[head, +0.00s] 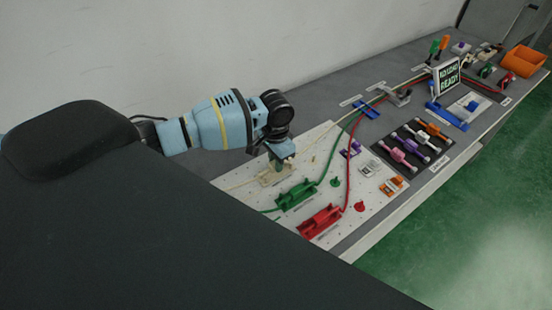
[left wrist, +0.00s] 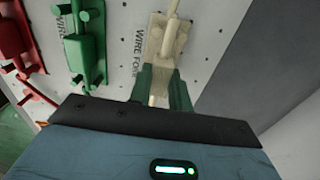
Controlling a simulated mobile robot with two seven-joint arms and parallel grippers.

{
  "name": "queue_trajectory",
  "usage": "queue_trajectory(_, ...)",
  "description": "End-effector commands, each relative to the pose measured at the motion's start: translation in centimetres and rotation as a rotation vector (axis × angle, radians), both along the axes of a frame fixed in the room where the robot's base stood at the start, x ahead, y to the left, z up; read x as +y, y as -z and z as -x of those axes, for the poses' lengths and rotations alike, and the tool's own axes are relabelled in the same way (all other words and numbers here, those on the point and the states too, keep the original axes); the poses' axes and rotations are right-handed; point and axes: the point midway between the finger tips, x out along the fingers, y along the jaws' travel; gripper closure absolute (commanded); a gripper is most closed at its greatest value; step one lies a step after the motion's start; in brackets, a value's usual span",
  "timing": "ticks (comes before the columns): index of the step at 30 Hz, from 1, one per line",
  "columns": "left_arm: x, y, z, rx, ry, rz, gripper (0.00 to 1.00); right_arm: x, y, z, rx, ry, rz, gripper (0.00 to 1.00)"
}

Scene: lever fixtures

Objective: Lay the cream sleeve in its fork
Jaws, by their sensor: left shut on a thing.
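The cream fork (head: 270,178) stands on the white pegboard in the head view, and in the left wrist view its cream body (left wrist: 156,48) lies just beyond my fingers. My left gripper (head: 281,163) points down over the fork. In the left wrist view its dark green fingers (left wrist: 163,88) are shut on a cream length that I take to be the cream sleeve (left wrist: 158,84). The sleeve runs in line with the fork, over it or in it; I cannot tell how deep it sits. My gripper hides part of both in the head view. My right gripper is not in view.
A green fork (head: 295,195) and a red fork (head: 320,221) stand beside the cream one, with green and red wires running up the board. Farther back are a dark mat (head: 432,136) with colored levers, a sign (head: 446,77) and an orange bin (head: 523,61).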

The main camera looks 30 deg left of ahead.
Motion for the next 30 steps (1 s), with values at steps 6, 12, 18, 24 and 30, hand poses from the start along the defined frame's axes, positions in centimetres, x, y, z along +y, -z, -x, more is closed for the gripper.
queue_trajectory(6,0.0,0.2,0.0,0.000,0.000,0.000,1.00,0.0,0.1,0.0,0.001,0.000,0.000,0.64)
queue_trajectory(12,0.0,0.2,0.0,0.000,0.000,0.000,1.00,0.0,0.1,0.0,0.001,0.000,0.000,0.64)
queue_trajectory(18,0.0,0.6,0.0,0.001,-0.001,0.001,1.00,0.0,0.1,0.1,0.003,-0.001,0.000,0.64)
queue_trajectory(24,0.0,1.1,0.0,0.001,-0.001,0.000,1.00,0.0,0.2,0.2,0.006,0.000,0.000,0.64)
queue_trajectory(30,0.0,1.4,0.0,0.001,-0.001,0.000,1.00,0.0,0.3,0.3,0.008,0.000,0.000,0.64)
